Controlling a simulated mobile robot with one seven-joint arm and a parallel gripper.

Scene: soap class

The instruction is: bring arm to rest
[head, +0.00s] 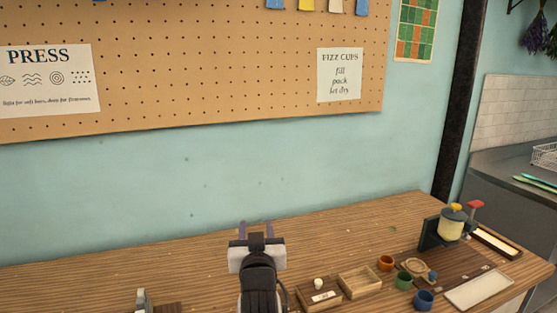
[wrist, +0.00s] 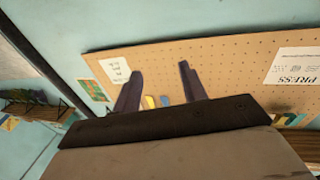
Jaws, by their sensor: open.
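My gripper (head: 256,230) stands up at the lower middle of the head view, in front of the blue wall and over the wooden table (head: 200,248). Its two purple-grey fingers are apart with nothing between them. In the wrist view the fingers of my gripper (wrist: 160,88) are spread wide and empty, with the pegboard (wrist: 225,65) behind them. The wrist picture is turned, with the wall posters upside down.
A grey object (head: 143,302) sits at the lower left. The table's back left is clear.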

